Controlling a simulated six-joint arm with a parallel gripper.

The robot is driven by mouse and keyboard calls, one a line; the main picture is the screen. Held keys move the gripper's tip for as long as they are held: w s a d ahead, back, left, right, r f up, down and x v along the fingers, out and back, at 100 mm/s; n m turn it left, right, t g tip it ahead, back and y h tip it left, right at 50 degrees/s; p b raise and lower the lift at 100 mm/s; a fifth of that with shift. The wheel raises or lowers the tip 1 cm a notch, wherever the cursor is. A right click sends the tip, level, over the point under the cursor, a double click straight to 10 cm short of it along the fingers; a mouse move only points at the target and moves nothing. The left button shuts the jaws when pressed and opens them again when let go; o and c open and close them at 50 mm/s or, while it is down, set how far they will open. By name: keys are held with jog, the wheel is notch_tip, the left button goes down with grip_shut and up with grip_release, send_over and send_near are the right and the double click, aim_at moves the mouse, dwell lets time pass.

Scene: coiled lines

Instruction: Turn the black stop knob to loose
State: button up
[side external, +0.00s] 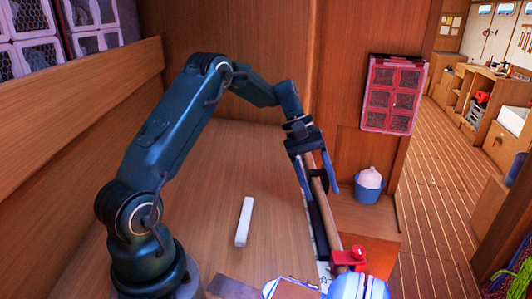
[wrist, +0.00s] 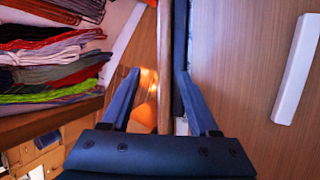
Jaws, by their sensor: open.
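I cannot make out the black stop knob in either view. My gripper (side external: 320,195) is open, pointing down over a long wooden rod (side external: 326,213) and a dark strip beside it (side external: 317,228). In the wrist view the two blue fingers of my gripper (wrist: 157,73) are spread apart. The wooden rod (wrist: 165,60) and the dark strip (wrist: 180,40) run between or below them; I cannot tell whether they touch. A red fitting (side external: 348,258) sits at the near end of the rod.
A white bar (side external: 243,222) lies on the wooden surface left of the rod and shows in the wrist view (wrist: 298,70). A blue pot with a pale top (side external: 369,186) stands to the right. Folded cloths (wrist: 50,60) fill a shelf. The wooden surface around the white bar is clear.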

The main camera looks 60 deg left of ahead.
jog(key=w+a+r+n+t, duration=0.3)
jog(key=a+r+n+t, duration=0.3)
jog(key=n, duration=0.4)
jog(key=w+a+r+n+t, duration=0.2)
jog(key=a+r+n+t, duration=0.2)
jog(key=a+n, duration=0.5)
jog(key=n, duration=0.1)
send_near(321, 172)
jog(key=w, duration=0.1)
jog(key=w+d, duration=0.1)
jog(key=w, duration=0.2)
jog(key=shift+d+r, duration=0.3)
jog(key=shift+d, duration=0.05)
jog(key=shift+f+h, duration=0.3)
jog(key=shift+w+d+f, duration=0.15)
jog(key=shift+w, duration=0.15)
jog(key=shift+x, duration=2.15)
grip_shut()
